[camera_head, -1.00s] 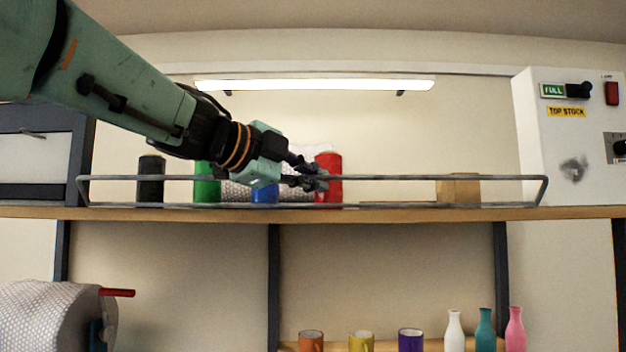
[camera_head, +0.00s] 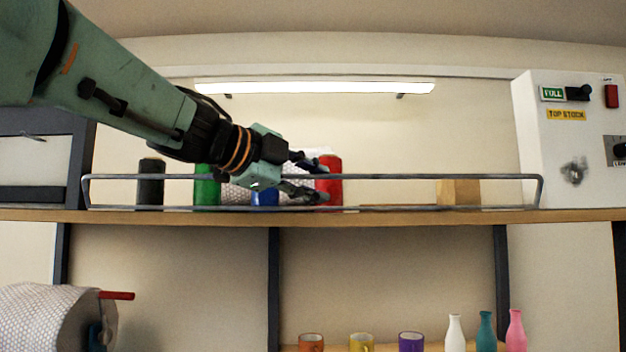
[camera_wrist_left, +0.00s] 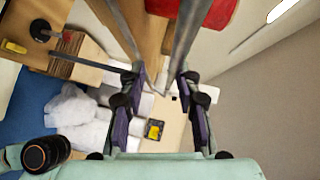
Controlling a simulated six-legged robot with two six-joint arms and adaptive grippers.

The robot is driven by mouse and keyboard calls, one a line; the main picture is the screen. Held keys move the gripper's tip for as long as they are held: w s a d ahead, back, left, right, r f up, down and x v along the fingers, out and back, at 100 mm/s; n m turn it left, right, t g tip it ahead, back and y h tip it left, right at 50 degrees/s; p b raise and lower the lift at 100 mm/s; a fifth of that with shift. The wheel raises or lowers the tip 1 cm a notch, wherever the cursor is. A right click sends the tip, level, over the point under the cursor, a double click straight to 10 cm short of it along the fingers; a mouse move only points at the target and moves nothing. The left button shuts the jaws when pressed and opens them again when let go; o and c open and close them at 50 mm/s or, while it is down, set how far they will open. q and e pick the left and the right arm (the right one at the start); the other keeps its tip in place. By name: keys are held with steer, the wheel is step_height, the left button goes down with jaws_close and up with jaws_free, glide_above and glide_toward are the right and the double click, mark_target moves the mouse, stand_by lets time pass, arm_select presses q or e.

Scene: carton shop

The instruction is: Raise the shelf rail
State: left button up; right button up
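The shelf rail (camera_head: 400,177) is a long grey metal frame along the front edge of the upper wooden shelf (camera_head: 400,217). Its top bar stands above the shelf, in front of the goods there. My left gripper (camera_head: 308,176) is at the middle of the rail, its fingers apart, one above the top bar and one below it. The left wrist view shows the same gripper (camera_wrist_left: 160,105) with a wide gap between the fingertips and grey bars running up beyond them. I cannot tell whether a finger touches the rail. My right gripper is not in view.
Black (camera_head: 151,182), green (camera_head: 207,188), blue (camera_head: 265,197) and red (camera_head: 330,180) cylinders stand behind the rail, with a tan box (camera_head: 459,192) to the right. A white switch cabinet (camera_head: 545,140) is at right. Mugs and bottles stand below.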

arm_select(q)
step_height(320, 180, up, 10)
stand_by(0.7)
stand_by(0.5)
